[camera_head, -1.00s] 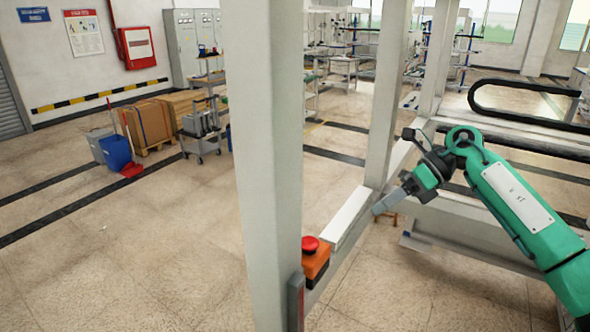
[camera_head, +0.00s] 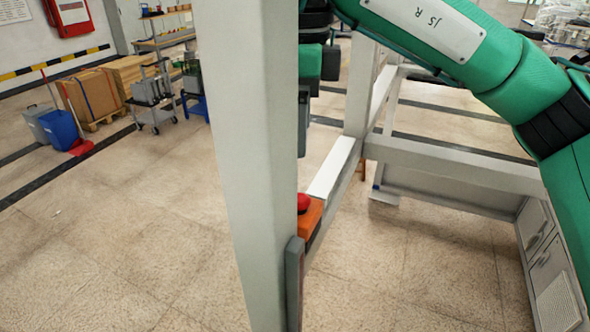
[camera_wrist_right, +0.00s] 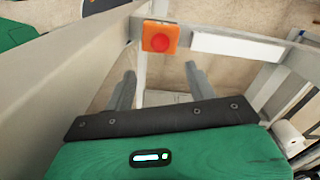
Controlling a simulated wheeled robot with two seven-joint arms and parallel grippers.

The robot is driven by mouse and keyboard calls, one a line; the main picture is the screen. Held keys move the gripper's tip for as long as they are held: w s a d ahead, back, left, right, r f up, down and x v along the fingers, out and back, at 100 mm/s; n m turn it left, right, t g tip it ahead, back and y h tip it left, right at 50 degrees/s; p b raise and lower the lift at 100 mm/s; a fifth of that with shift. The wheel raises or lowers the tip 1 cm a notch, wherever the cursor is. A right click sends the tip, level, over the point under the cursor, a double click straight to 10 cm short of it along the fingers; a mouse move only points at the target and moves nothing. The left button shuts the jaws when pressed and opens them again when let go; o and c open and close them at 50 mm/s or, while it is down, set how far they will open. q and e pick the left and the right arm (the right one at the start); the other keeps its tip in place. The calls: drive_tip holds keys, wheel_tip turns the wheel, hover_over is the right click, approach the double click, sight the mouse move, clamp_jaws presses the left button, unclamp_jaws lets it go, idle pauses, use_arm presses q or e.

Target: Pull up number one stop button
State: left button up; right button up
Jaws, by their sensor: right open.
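The stop button (camera_head: 303,202) is a red mushroom head on an orange box (camera_head: 311,221), fixed to the white frame beside a tall white post. In the right wrist view the red button (camera_wrist_right: 159,42) faces the camera in its orange box, beyond the fingertips. My right gripper (camera_wrist_right: 158,80) is open and empty, its two grey fingers apart on either side below the box. In the head view the right gripper (camera_head: 303,150) hangs above the button, its fingers partly hidden behind the post. Whether the button is pressed in cannot be told. My left gripper is not in view.
The tall white post (camera_head: 248,150) stands close to the left of the button. A white horizontal beam (camera_head: 455,165) runs to the right. A loaded trolley (camera_head: 153,100) and a blue bin (camera_head: 60,129) are far left.

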wheel_tip(320, 180, down, 10)
drive_tip(key=p, duration=0.3)
drive_tip(key=shift+f+p, duration=0.35)
drive_tip(key=shift+f, duration=0.5)
drive_tip(key=shift+c, duration=0.3)
drive_tip(key=c, duration=0.9)
drive_tip(key=shift+r, duration=0.2)
drive_tip(key=o, duration=1)
